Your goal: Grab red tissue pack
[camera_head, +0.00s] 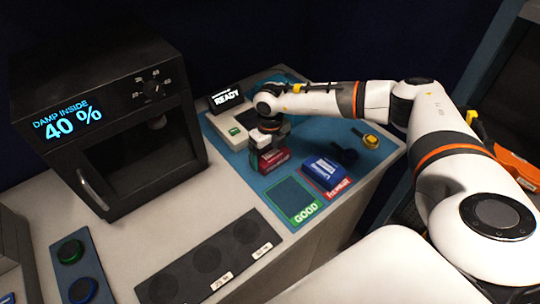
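A red pack (274,160) with pale lettering is near the middle of the blue mat (290,218). My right gripper (264,144) points down right at this pack and covers its upper left part. The fingertips are small and partly hidden, so I cannot tell whether they are closed on the pack or only around it. A blue pack (323,169) lies to the right, with a red edge with lettering showing at its lower right. My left gripper is not in view.
A pale device (229,130) with a "READY" display (226,99) stands behind my gripper. A green "GOOD" pad (304,212) lies in front. A dark round tool (344,155) and a yellow knob (370,141) sit to the right. A black "DAMP INSIDE" box (100,60) stands at left.

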